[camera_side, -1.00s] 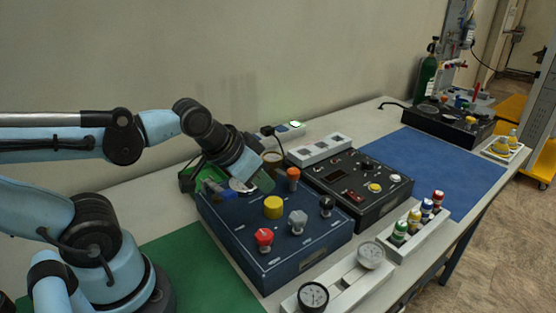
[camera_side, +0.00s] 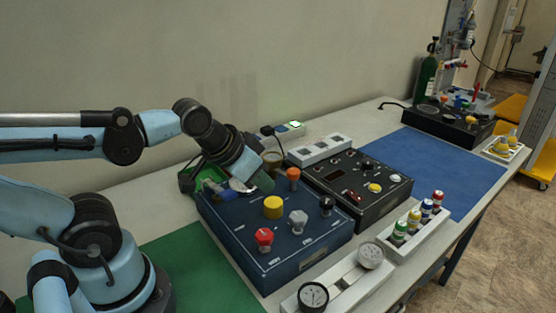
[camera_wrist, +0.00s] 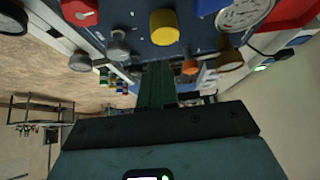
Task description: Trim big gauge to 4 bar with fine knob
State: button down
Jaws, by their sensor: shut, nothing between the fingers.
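I cannot tell which is the fine knob. A large white-faced gauge (camera_wrist: 245,12) shows in the wrist view; its needle is too small to read. In the side view my gripper partly hides it. My gripper (camera_side: 264,184) is shut and empty above the panel's back edge, left of the orange knob. Its green fingers also show in the wrist view (camera_wrist: 160,68).
A black panel (camera_side: 360,182) with small knobs stands right of the blue panel. A white rack (camera_side: 412,228) of coloured bottles and a strip with two small gauges (camera_side: 313,296) lie in front. A blue mat (camera_side: 440,165) is clear.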

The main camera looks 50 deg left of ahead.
aim_at(298, 216)
jog(key=c, duration=1.8)
grip_release()
jog(key=shift+o, duration=2.5)
jog(key=shift+w+d+r+g, duration=0.2)
jog(key=shift+r+g, duration=0.1)
jog(key=o, duration=0.6)
jog(key=w+d+r+n+g, duration=0.2)
jog(key=w+d+r+g, duration=0.1)
jog(key=d+r+g, duration=0.2)
jog(key=shift+w+r+n+g, duration=0.15)
jog(key=shift+r+n+g, duration=0.15)
jog(key=shift+g, duration=0.5)
jog(key=shift+w+d+f, duration=0.1)
jog(key=shift+d+f, duration=0.05)
jog(key=shift+f, duration=1.75)
jog(key=shift+d+f, duration=0.15)
jog(key=shift+f, duration=1.7)
jog(key=shift+w+d+f, duration=0.1)
jog(key=shift+d+f, duration=0.05)
jog(key=shift+f, duration=1.75)
jog(key=c, duration=1.1)
